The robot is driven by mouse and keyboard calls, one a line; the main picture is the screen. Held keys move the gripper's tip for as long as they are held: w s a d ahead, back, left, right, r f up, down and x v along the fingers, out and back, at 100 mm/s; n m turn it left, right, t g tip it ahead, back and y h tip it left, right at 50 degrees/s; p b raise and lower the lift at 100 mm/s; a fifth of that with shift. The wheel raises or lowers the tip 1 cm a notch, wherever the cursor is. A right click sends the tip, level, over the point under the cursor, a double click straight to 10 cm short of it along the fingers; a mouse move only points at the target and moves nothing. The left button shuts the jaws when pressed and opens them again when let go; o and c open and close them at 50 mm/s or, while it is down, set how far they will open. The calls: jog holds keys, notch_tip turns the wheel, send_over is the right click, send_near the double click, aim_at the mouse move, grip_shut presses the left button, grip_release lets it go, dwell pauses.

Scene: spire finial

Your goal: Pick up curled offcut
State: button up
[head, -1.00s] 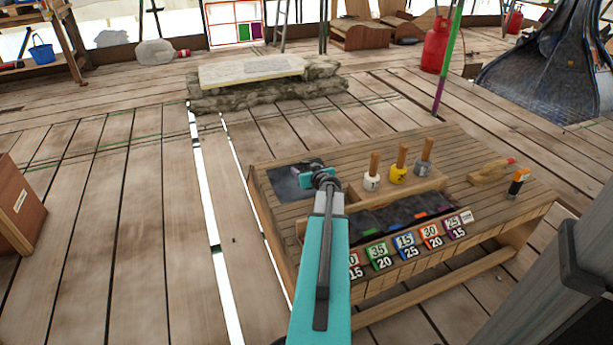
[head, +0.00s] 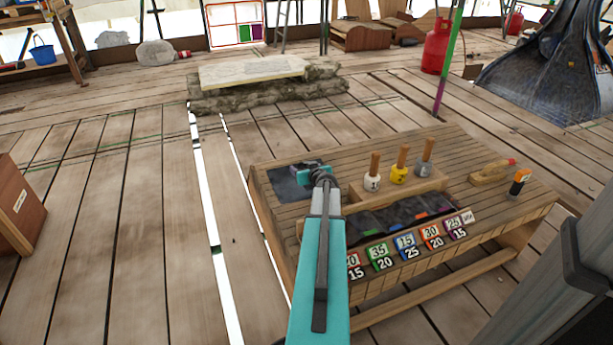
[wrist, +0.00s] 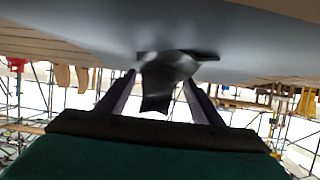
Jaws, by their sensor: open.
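A dark grey curled offcut (wrist: 168,82) shows in the wrist view between the two fingers of my gripper (wrist: 160,88). The fingers stand apart on either side of it, and I cannot tell whether either one touches it. The offcut lies against a smooth grey surface (wrist: 90,35). In the head view my gripper (head: 312,171) is low over the dark grey panel (head: 285,184) at the bench's back left corner. There the offcut is hidden or too small to make out.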

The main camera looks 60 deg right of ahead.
jog(key=c, duration=1.2)
jog(key=shift+r, duration=0.2)
jog(key=shift+c, duration=0.2)
notch_tip(320, 180, up, 10)
jog(key=p, duration=0.3)
jog(key=shift+f, duration=0.15)
